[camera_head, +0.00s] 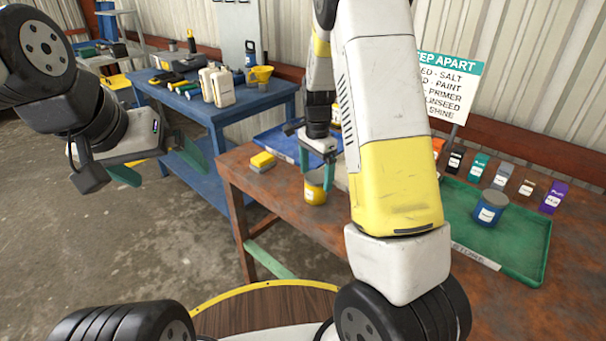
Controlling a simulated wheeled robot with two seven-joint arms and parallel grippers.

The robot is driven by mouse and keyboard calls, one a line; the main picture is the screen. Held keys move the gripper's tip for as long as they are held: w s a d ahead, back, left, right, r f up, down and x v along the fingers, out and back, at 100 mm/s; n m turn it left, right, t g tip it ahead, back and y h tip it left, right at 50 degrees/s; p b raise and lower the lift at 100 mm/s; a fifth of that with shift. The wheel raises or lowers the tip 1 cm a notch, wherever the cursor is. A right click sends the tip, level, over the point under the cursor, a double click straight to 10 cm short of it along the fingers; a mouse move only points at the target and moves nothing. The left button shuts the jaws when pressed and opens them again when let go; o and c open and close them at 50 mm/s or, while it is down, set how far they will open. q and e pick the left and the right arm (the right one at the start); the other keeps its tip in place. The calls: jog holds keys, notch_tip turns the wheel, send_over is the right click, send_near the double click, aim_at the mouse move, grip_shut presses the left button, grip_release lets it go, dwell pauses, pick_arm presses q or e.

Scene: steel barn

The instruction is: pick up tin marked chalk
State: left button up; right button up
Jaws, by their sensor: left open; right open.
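A yellow tin (315,193) with a small label stands on the brown table near its left part. A blue tin (490,213) with a white label stands in the green tray. Neither label is legible, so I cannot tell which tin is marked chalk. My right gripper (316,178) is open and points down at the yellow tin, its teal fingers at the tin's two sides. I cannot tell whether they touch it. My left gripper (158,168) is open and empty, in the air at the left, away from the tins.
A blue tray (273,141) and a yellow block (262,160) lie left of the yellow tin. A partly hidden sign (448,85) stands behind. My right arm hides the table's middle. A blue workbench (215,113) carries tools.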

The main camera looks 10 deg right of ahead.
aim_at(316, 189)
notch_tip(316, 189, down, 6)
jog(key=shift+s+r, duration=0.1)
jog(key=shift+s, duration=0.05)
jog(key=c, duration=1.7)
jog(key=shift+r, duration=0.1)
